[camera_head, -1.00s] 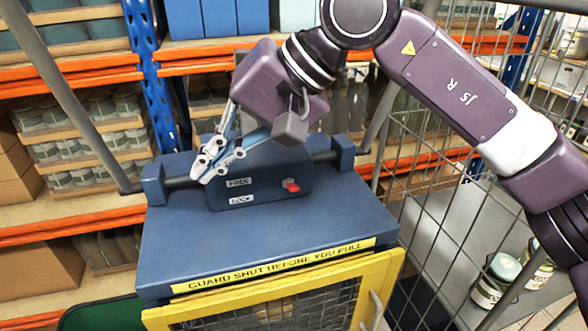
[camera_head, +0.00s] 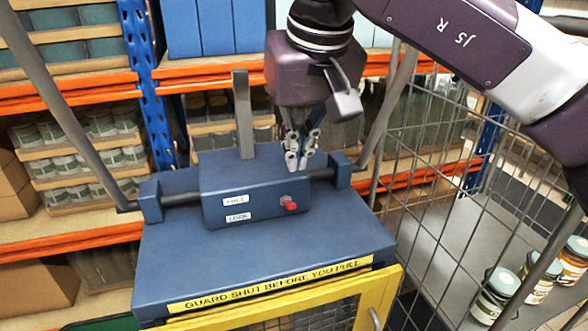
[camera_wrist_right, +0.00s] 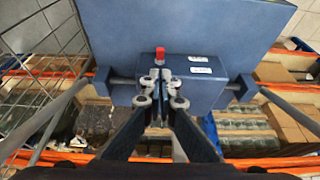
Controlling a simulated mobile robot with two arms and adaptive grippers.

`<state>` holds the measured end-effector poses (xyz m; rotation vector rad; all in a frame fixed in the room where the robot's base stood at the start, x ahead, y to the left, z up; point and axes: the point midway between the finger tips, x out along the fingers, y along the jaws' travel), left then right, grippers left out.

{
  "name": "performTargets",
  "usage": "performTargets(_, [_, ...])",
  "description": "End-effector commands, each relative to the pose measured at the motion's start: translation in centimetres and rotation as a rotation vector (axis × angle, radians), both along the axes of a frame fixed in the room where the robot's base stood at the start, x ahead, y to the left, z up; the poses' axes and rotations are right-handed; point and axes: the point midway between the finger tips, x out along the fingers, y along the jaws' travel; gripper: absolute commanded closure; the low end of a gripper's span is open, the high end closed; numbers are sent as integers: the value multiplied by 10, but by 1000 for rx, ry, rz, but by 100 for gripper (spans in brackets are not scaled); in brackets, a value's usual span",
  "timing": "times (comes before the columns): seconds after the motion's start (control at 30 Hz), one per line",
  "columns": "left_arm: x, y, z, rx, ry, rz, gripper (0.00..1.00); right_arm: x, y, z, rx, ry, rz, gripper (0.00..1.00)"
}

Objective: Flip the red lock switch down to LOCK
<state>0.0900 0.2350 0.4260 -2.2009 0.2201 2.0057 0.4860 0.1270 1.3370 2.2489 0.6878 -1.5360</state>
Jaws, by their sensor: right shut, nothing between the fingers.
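The red lock switch (camera_head: 289,204) sits on the front face of a dark blue box (camera_head: 258,212). Its red tip points outward and down, roughly level with the lower label, LOCK (camera_head: 238,216). The upper label, FREE (camera_head: 235,200), is above it. My right gripper (camera_head: 294,166) is shut and empty, pointing down at the right part of the box, behind and above the switch and apart from it. In the right wrist view, the red switch (camera_wrist_right: 160,57) shows just beyond the closed fingertips (camera_wrist_right: 160,80). My left gripper is out of view.
The box stands on a blue top (camera_head: 270,262) with a yellow warning strip (camera_head: 270,283). A grey upright lever (camera_head: 243,115) rises behind it, and grey bars run along both sides. Wire mesh (camera_head: 430,150) stands to the right; shelves of jars are behind.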

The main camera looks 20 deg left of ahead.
Motion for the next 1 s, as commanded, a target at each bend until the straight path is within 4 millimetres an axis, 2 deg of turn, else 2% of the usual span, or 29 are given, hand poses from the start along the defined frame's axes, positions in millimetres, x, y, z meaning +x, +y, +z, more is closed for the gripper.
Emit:
performTargets(0.3, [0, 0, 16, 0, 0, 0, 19, 16, 11, -52, -2, 6, 1, 100])
performTargets(0.5, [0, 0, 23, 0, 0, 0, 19, 24, 16, -76, 0, 4, 1, 100])
performTargets(0.67, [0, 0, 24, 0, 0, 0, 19, 27, 18, -84, 1, 2, 1, 100])
performTargets(1.0, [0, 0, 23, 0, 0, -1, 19, 27, 18, -85, 1, 1, 0, 100])
